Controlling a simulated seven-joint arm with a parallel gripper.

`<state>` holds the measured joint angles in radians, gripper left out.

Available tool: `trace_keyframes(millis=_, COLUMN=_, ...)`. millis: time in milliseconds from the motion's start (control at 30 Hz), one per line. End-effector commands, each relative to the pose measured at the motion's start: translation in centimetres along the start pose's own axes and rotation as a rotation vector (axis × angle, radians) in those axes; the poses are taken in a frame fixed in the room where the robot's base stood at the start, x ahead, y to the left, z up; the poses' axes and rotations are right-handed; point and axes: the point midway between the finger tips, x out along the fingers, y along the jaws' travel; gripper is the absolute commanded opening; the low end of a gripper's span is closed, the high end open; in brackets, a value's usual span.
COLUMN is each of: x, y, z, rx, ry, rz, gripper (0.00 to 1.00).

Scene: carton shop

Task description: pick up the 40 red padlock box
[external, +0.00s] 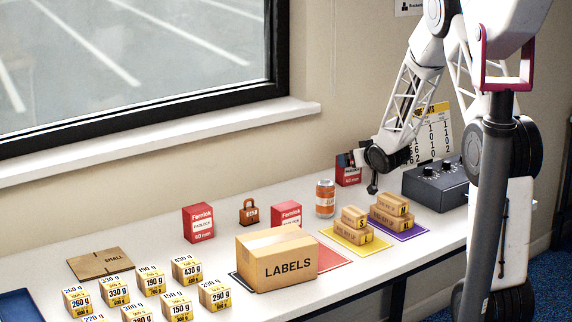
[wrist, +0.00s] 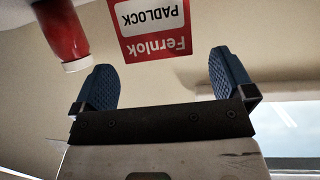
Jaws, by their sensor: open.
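A red and white Fernlok padlock box (external: 348,175) stands at the back of the table by my gripper (external: 352,160). Its size print is too small to read surely. In the wrist view a Fernlok padlock box (wrist: 152,28) appears upside down, ahead of and between my open blue fingertips (wrist: 164,80), apart from both; its size line is out of frame. Two more red padlock boxes stand on the table: one at the left (external: 198,223), whose size print I cannot read surely, and one (external: 286,213) partly hidden behind the LABELS carton.
A LABELS carton (external: 277,262), a brown padlock (external: 249,212) and an orange can (external: 325,199) stand left of my gripper. Small cartons sit on yellow (external: 342,242) and purple mats. A dark control box (external: 433,186) is at right. A red bottle-like object (wrist: 62,35) shows in the wrist view.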

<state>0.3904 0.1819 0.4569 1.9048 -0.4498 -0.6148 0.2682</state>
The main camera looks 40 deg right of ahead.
Motion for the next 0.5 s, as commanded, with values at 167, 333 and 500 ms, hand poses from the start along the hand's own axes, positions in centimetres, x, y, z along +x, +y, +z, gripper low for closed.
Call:
trace_keyframes(millis=167, x=0.2, y=0.0, z=0.0, rx=0.0, ry=0.0, rz=0.0, gripper=1.0)
trace_keyframes(millis=333, x=1.0, y=0.1, z=0.1, rx=0.0, ry=0.0, rz=0.0, gripper=1.0)
trace_keyframes(millis=500, x=2.3, y=0.1, z=0.3, rx=0.0, ry=-0.001, rz=0.0, gripper=1.0)
